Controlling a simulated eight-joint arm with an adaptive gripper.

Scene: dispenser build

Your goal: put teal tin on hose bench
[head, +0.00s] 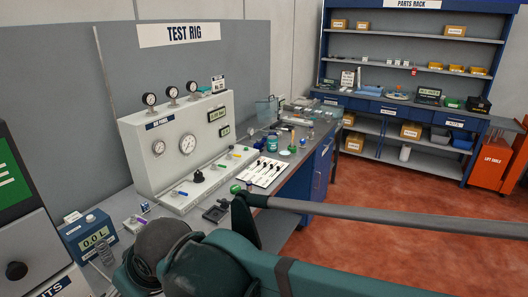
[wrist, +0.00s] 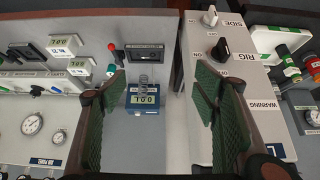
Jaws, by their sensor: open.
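A small teal cylinder with a pale band (head: 272,142), which looks like the teal tin, stands on the test rig bench (head: 308,165) in the head view, right of the gauge panel. I cannot make out the teal tin in the wrist view. No surface in view carries a readable hose bench sign, so I cannot tell which one it is. My gripper (wrist: 157,75) is open in the wrist view, its two green padded fingers wide apart with nothing held between them. It is over a blue meter box (wrist: 145,97), away from the teal cylinder. The head view does not clearly show the gripper.
A gauge panel (head: 185,145) stands along the test rig bench. A switch box (wrist: 240,75) is close to the right finger. A parts rack (head: 415,38) with loaded shelves stands at the back, and an orange cart (head: 493,165) at far right. Red floor (head: 390,215) lies open between.

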